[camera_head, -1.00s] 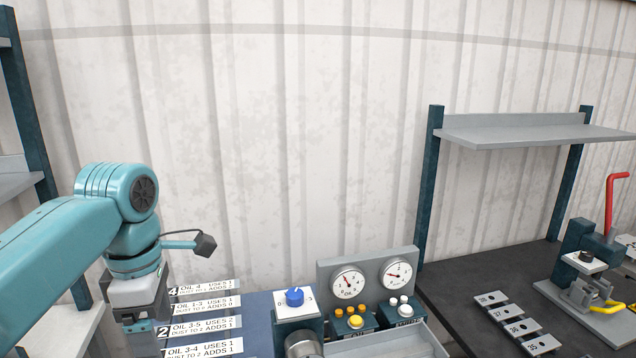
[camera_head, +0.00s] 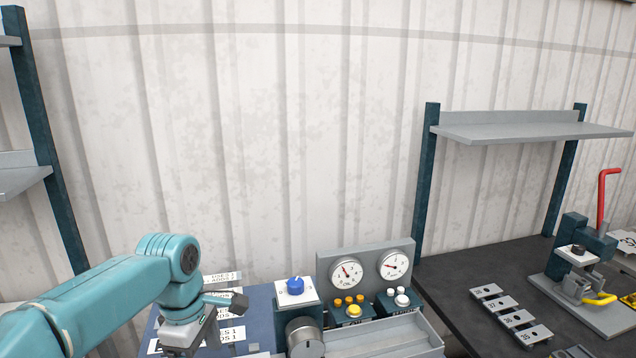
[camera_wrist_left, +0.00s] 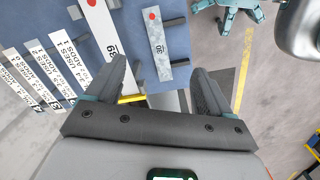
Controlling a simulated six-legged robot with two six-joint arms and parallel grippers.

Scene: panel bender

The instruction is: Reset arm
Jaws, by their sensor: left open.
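My left arm comes in from the left in the head view, its wrist low over the blue board (camera_head: 258,305) with printed strips. Its fingers are hidden below the wrist there. In the left wrist view my left gripper (camera_wrist_left: 159,70) is open, fingers apart, with nothing held between them. Beyond the fingers lie a white strip marked 39 (camera_wrist_left: 100,30) and a grey strip marked 30 (camera_wrist_left: 155,45), each with a red dot. Several white printed strips (camera_wrist_left: 45,70) lie to the left. My right gripper is not in view.
Right of the board stand a blue knob (camera_head: 295,286), a silver knob (camera_head: 304,338), two gauges (camera_head: 346,273), yellow and white buttons, and a grey tray (camera_head: 395,340). A dark bench (camera_head: 450,280) holds numbered plates (camera_head: 510,318) and a red-handled press (camera_head: 605,205).

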